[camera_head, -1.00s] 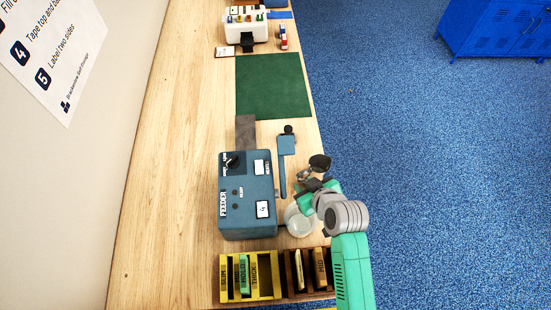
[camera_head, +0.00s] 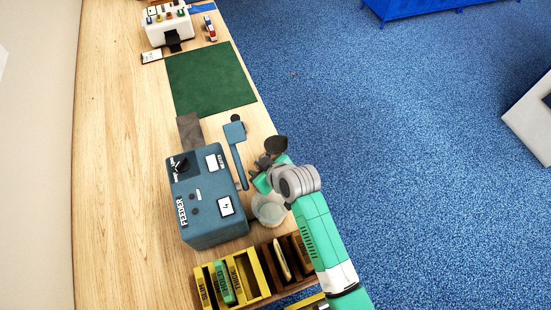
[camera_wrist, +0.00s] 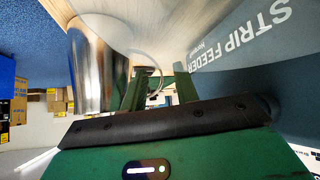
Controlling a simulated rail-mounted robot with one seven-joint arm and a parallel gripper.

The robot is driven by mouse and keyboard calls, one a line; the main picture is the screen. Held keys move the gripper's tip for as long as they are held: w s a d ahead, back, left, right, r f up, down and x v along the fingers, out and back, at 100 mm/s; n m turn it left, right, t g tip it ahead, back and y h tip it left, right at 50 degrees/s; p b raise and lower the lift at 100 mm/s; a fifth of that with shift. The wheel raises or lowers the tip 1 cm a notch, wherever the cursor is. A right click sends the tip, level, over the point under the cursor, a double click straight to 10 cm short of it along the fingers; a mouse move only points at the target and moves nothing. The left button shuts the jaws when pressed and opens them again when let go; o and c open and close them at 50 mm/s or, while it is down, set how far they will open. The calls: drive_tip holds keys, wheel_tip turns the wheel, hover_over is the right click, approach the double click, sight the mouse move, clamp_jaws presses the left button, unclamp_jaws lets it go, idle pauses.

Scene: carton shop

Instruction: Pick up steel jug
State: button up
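The steel jug shows in the head view as a small dark, shiny shape (camera_head: 276,145) at the table's right edge, just beyond my gripper (camera_head: 262,180). In the wrist view the jug (camera_wrist: 97,62) is a bright, mirror-like cylinder to the left of my fingers. My gripper's two green fingers (camera_wrist: 160,88) stand apart there. A thin curved loop, which looks like the jug's handle, shows between or just behind the fingertips. I cannot tell whether the fingers touch it. My wrist hides part of the jug in the head view.
A blue feeder box (camera_head: 207,200) stands left of my gripper. A clear round dish (camera_head: 268,208) is close beside my wrist. Yellow (camera_head: 236,282) and brown (camera_head: 290,262) slotted racks lie nearer. A green mat (camera_head: 210,80) lies farther along the table, with bare wood at left.

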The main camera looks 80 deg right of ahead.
clamp_jaws()
drive_tip(key=shift+r, duration=0.2)
wheel_tip(320, 180, up, 18)
drive_tip(key=b, duration=0.1)
drive_tip(key=shift+f, duration=0.15)
idle(0.9)
